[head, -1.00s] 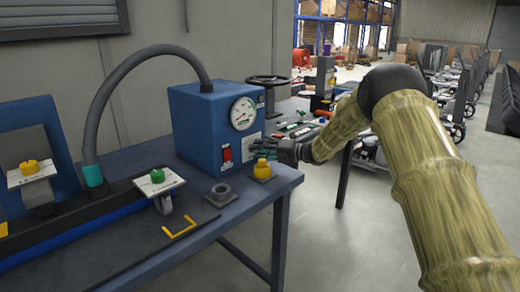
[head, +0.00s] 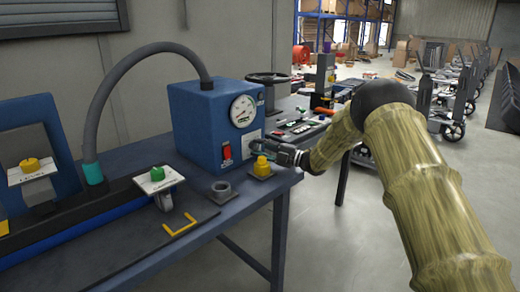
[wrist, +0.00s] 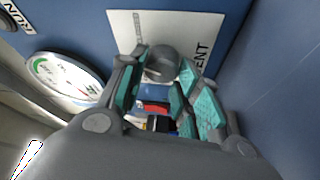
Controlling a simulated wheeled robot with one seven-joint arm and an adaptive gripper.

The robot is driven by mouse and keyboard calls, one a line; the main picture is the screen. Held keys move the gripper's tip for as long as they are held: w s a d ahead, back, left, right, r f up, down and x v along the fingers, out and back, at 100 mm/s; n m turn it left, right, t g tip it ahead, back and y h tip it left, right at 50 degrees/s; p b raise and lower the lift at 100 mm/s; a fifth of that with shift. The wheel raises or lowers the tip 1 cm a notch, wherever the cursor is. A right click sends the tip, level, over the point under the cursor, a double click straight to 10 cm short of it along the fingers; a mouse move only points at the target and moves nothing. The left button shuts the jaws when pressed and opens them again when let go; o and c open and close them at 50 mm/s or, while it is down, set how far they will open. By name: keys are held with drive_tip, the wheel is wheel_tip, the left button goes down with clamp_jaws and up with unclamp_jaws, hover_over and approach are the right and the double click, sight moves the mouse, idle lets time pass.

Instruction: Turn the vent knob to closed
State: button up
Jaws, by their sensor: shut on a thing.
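The vent knob (wrist: 161,63) is a dark grey round knob on a white plate lettered VENT (wrist: 203,50), on the blue box's front. My gripper (wrist: 163,68) is shut on the knob, its teal-padded fingers on either side of it in the wrist view. In the head view my gripper (head: 268,148) reaches the front of the blue box (head: 205,122) from the right and hides the knob there. The knob's pointer and the closed mark cannot be made out.
A pressure gauge (head: 243,111) and a red switch (head: 226,151) are on the same box face. A yellow knob (head: 262,167) and a grey ring-shaped socket (head: 221,191) stand just below on the bench. A black handwheel (head: 268,79) is behind the box.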

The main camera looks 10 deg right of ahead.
drive_tip(key=shift+d, duration=0.1)
idle(0.3)
drive_tip(key=o, duration=1)
drive_tip(key=shift+r, duration=0.1)
